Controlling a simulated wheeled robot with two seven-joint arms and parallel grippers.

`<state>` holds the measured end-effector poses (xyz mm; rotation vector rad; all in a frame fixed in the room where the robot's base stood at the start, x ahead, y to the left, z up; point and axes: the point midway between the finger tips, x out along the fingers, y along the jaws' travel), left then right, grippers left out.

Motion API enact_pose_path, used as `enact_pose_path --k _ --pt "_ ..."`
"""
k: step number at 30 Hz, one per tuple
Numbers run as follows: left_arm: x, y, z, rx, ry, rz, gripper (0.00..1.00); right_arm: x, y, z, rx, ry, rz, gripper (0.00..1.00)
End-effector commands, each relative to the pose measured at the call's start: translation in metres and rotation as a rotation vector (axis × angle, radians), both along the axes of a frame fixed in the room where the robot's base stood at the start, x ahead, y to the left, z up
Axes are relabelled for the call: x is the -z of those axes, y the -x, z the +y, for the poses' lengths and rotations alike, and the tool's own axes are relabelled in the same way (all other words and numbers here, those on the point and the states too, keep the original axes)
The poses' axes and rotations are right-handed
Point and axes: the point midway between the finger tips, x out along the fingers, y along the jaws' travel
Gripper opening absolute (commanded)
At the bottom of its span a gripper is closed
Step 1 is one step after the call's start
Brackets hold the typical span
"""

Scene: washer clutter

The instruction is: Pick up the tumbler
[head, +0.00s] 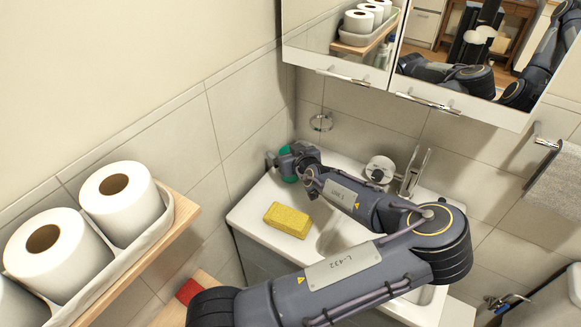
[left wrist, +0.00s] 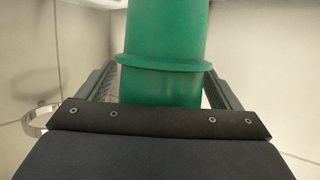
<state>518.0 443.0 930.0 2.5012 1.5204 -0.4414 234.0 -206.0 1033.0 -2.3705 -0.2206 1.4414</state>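The green tumbler (left wrist: 163,70) fills the middle of the left wrist view, with a raised band around it. In the head view only small green parts of the tumbler (head: 289,179) show at the back left corner of the washbasin, mostly hidden by my left gripper (head: 283,158). The two fingers of my left gripper stand on either side of the tumbler. The fingertips are hidden, and I cannot tell whether the fingers press on it. My right gripper does not show.
A yellow sponge (head: 287,220) lies on the washbasin (head: 252,213) near my left forearm. The faucet (head: 412,172) and a white round item (head: 380,168) stand behind the arm. A mirrored cabinet (head: 345,77) hangs above. Toilet rolls (head: 120,203) sit on the left shelf.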

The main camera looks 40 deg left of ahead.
Motion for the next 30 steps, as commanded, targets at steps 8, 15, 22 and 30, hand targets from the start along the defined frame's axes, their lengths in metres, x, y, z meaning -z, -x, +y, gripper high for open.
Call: enact_pose_path --k 8,15,22,30 --pt "0.000 0.000 0.000 0.000 0.000 0.001 0.49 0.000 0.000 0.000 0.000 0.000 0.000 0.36" --pt "0.000 0.000 0.000 0.000 0.000 0.001 0.37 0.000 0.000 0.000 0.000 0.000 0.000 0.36" --pt "-0.008 0.000 0.000 0.000 0.000 -0.001 0.37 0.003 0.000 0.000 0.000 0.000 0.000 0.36" --pt "-0.049 0.009 -0.014 0.004 -0.001 -0.004 0.37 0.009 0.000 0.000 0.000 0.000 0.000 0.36"
